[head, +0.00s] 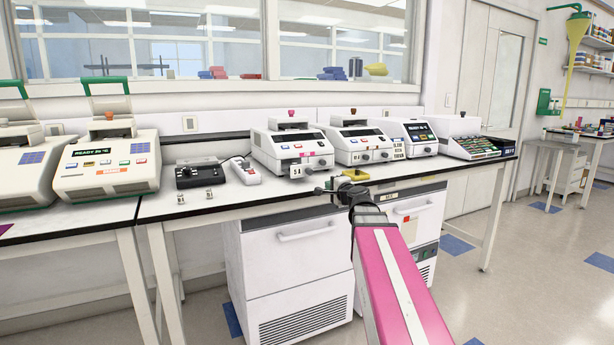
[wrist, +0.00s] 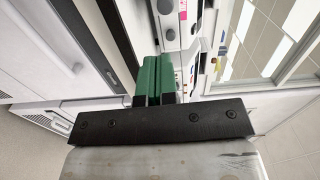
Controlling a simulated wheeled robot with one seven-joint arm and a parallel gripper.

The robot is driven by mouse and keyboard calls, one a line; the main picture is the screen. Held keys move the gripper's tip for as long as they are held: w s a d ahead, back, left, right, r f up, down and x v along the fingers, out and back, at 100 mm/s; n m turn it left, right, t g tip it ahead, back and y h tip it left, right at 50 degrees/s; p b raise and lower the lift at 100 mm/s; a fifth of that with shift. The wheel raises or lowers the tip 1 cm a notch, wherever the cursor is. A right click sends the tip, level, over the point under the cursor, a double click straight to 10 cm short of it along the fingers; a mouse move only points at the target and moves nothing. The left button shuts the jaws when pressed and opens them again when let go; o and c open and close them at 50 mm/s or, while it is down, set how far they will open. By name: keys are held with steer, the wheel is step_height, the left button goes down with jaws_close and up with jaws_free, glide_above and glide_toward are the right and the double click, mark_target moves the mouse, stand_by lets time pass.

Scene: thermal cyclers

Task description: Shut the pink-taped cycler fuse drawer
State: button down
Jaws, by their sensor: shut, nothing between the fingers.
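A white cycler (head: 290,150) stands on the bench, with a dark display, coloured buttons and a small pink mark on its front. A small pale block marked 5A (head: 297,172) shows at its lower front; I cannot tell surely whether this is the fuse drawer, or how far out it is. The cycler's front also shows in the wrist view, with the pink mark (wrist: 183,15) near the top. My gripper (head: 322,191) is near the bench's front edge, below and right of this cycler. Its green fingers (wrist: 152,72) are shut and empty, pointing toward the cycler front.
A similar cycler (head: 355,142) stands close on the right, with a yellow object (head: 353,176) in front. A black control box (head: 200,172) and a white power strip (head: 245,170) lie to the left. White cabinets (head: 290,262) stand under the bench (head: 225,204).

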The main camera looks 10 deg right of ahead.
glide_toward(311, 172)
steer(key=x, duration=0.7)
steer(key=shift+w+a+f, duration=0.1)
steer(key=shift+w, duration=0.15)
steer(key=x, duration=1.2)
steer(key=shift+w+r, duration=0.1)
steer(key=shift+r, duration=0.15)
steer(key=shift+w, duration=0.1)
